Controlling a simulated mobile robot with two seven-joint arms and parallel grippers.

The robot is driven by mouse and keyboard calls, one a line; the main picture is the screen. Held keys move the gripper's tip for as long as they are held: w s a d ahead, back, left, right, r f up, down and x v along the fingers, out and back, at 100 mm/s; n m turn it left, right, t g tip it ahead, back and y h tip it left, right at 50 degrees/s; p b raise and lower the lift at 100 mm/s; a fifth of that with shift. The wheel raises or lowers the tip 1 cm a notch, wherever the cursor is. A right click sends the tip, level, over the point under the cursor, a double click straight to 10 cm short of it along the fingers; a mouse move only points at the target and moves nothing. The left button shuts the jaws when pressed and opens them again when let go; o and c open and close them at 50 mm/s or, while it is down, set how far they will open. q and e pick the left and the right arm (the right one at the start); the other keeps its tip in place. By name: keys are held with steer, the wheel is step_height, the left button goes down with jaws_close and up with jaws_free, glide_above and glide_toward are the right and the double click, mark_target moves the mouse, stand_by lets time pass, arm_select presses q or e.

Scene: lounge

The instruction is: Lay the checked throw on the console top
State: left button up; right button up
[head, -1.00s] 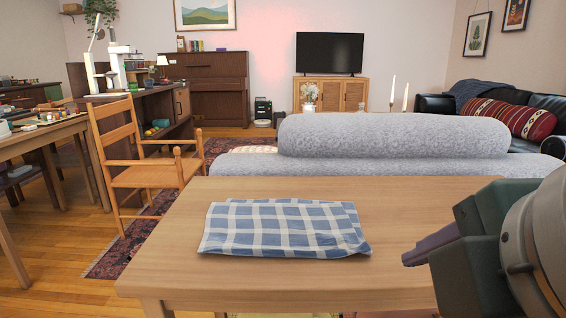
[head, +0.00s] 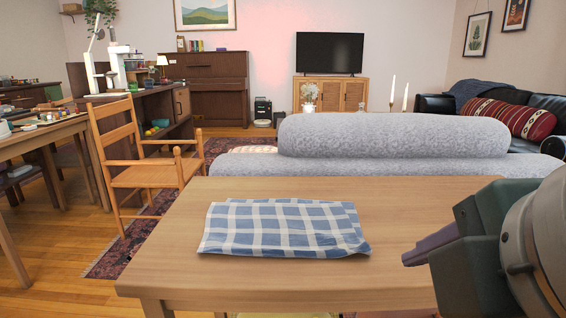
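The checked throw (head: 284,228), blue and white, lies folded and flat on the wooden console top (head: 190,270), near its middle. Its right edge is slightly uneven. My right gripper (head: 430,248) comes in from the right, over the right part of the top. It is apart from the throw, with bare wood between them. Its fingers look like one purple-grey shape from this angle, so its opening cannot be made out. Nothing shows in it. My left gripper is not in view.
A grey sofa back (head: 400,137) stands right behind the console. A wooden armchair (head: 145,170) stands to the left, and a cluttered table (head: 45,132) is farther left. The console top around the throw is clear.

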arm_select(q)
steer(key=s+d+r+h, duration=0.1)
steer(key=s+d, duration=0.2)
arm_select(e)
steer(key=s+a+f+m+g+y, duration=0.2)
steer(key=s+f+m, duration=0.25)
steer(key=m, duration=0.25)
steer(key=s+d+f+m+g+h, duration=0.2)
steer(key=s+d+f+m+g, duration=0.1)
steer(key=s+d+f+m, duration=0.55)
arm_select(q)
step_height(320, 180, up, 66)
steer(key=p, duration=6.6)
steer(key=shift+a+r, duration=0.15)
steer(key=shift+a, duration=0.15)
arm_select(e)
steer(key=w+r+v, duration=0.1)
steer(key=w+v, duration=0.4)
steer(key=v, duration=1.7)
steer(key=w+r+v, duration=0.1)
steer(key=w+v, duration=0.4)
steer(key=v, duration=1.7)
steer(key=w+r+v, duration=0.2)
steer(key=w+v, duration=0.3)
steer(key=v, duration=1.7)
steer(key=shift+d+t, duration=0.15)
steer(key=shift+t, duration=0.15)
steer(key=shift+m, duration=0.25)
